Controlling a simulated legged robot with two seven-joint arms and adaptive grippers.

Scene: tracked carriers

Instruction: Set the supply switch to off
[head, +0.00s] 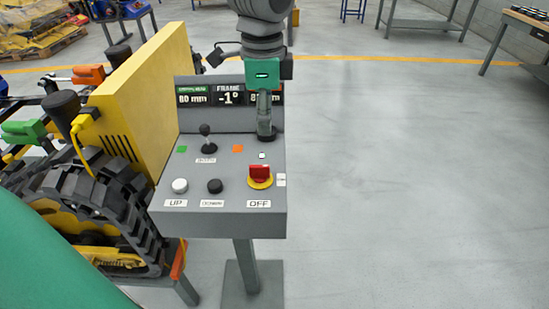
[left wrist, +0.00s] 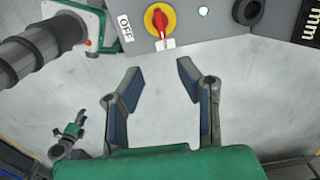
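The supply switch (head: 260,174) is a red handle on a yellow round base, at the near right of a grey control panel (head: 225,222). An OFF label (head: 259,203) sits below it and another small label (head: 280,180) to its right. In the left wrist view, the switch handle (left wrist: 160,21) points at that other label, not at OFF. My left gripper (head: 265,132) hangs over the panel's far right, beyond the switch and apart from it. In the left wrist view its fingers (left wrist: 155,75) are spread and empty. A small gripper-like shape, probably my right gripper (left wrist: 80,118), is too small to read.
The panel also has a white UP button (head: 180,185), a black button (head: 215,186), a black joystick (head: 206,138) and displays behind. A yellow tracked carrier (head: 110,215) stands close on the left. The floor (head: 420,180) on the right is clear.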

